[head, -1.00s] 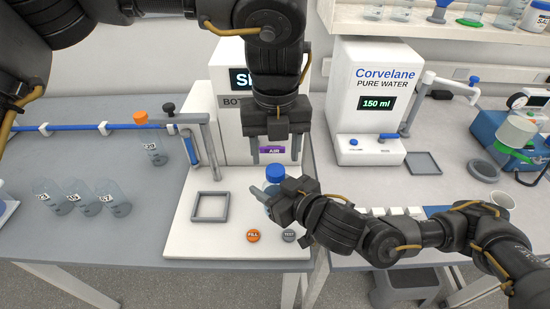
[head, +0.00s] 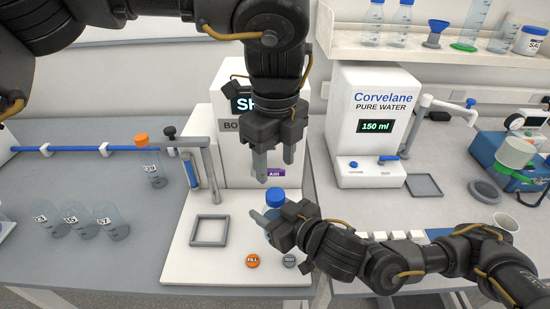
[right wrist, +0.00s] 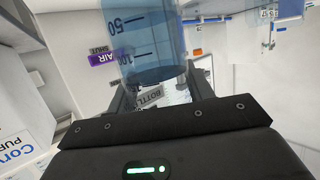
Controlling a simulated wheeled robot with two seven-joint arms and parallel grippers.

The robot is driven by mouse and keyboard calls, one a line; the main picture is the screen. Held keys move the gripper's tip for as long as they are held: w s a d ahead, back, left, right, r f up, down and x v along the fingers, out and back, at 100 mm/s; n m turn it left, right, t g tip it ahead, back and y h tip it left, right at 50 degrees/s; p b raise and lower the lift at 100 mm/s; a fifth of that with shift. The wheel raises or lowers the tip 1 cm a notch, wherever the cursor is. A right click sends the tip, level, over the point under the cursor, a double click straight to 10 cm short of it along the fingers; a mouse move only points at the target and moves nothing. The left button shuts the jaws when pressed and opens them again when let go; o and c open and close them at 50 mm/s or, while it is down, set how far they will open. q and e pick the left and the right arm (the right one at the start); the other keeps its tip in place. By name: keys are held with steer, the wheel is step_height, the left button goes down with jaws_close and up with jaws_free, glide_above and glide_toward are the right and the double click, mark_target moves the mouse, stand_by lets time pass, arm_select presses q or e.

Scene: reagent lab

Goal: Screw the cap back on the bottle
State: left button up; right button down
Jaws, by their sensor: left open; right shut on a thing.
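The clear bottle with blue-tinted contents (right wrist: 152,45) stands in front of the white bottle station, mostly hidden behind my right gripper in the head view. A blue cap (head: 275,196) sits at its top; I cannot tell how tightly it is seated. My right gripper (head: 268,222) is shut on the bottle's body. In the right wrist view its fingers (right wrist: 160,90) flank the bottle, and the cap is out of sight. My left gripper (head: 275,168) is open and empty, pointing down just above the cap, apart from it.
A grey square frame (head: 210,230), orange FILL button (head: 252,260) and grey TEST button (head: 290,260) lie around the bottle on the white base. Several clear vessels (head: 75,220) stand at left. The Corvelane water dispenser (head: 370,130) stands at right.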

mark_target(275, 194)
arm_select(q)
steer(key=shift+s, duration=0.1)
steer(key=shift+f, duration=4)
steer(key=shift+c, duration=0.3)
steer(key=c, duration=0.9)
steer(key=m, duration=0.6)
steer(key=shift+m, duration=0.3)
steer(key=shift+c, duration=0.2)
steer(key=o, duration=1.1)
